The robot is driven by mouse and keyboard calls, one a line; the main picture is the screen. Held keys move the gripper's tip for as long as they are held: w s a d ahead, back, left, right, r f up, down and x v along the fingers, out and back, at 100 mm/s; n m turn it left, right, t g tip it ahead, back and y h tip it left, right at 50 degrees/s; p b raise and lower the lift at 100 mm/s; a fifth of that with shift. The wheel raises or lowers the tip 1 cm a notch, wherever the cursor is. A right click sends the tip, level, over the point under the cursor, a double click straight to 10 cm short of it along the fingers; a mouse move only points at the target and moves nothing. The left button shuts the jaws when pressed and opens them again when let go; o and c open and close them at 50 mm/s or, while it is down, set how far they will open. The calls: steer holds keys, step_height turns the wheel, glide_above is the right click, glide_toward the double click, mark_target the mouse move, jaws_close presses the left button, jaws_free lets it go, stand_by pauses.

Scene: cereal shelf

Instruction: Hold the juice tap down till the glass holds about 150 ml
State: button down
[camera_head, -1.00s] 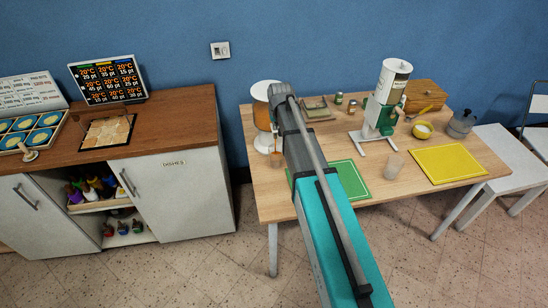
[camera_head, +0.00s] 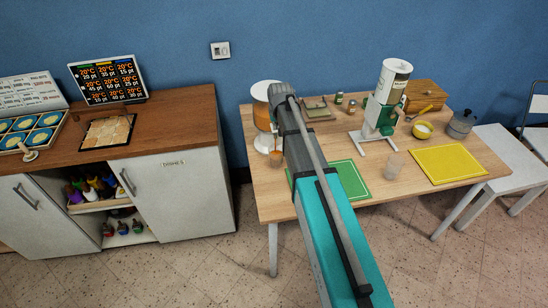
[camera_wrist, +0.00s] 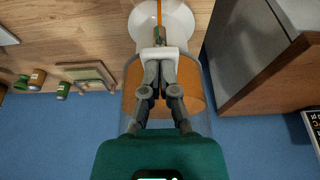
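The juice dispenser (camera_head: 264,118) is a clear, orange-filled vessel with a white top at the table's left end. In the wrist view its orange body (camera_wrist: 194,92) lies behind my fingers. My gripper (camera_wrist: 161,62) has its fingers together, with the tips at the pale tap lever (camera_wrist: 174,51); they appear to touch it. A thin orange line (camera_wrist: 159,10), apparently juice, runs from the tap. A glass (camera_head: 276,158) with orange in it stands at the dispenser's front; its exact level is too small to read. My arm partly hides the dispenser in the head view.
An empty clear glass (camera_head: 393,166) stands between the green mat (camera_head: 352,180) and yellow mat (camera_head: 448,163). A white-and-green dispenser (camera_head: 386,98), a yellow bowl (camera_head: 422,130) and a moka pot (camera_head: 461,123) stand farther right. A wooden-topped cabinet (camera_head: 180,125) is left of the table.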

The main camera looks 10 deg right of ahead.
steer(key=shift+r+p, duration=1.45)
steer(key=s+r+p, duration=0.1)
steer(key=s, duration=0.5)
steer(key=shift+s+r+p, duration=0.15)
steer(key=shift+r+p, duration=0.25)
steer(key=s+g, duration=0.3)
steer(key=s, duration=1.8)
steer(key=shift+s+a+f, duration=0.3)
steer(key=shift+a+f, duration=0.15)
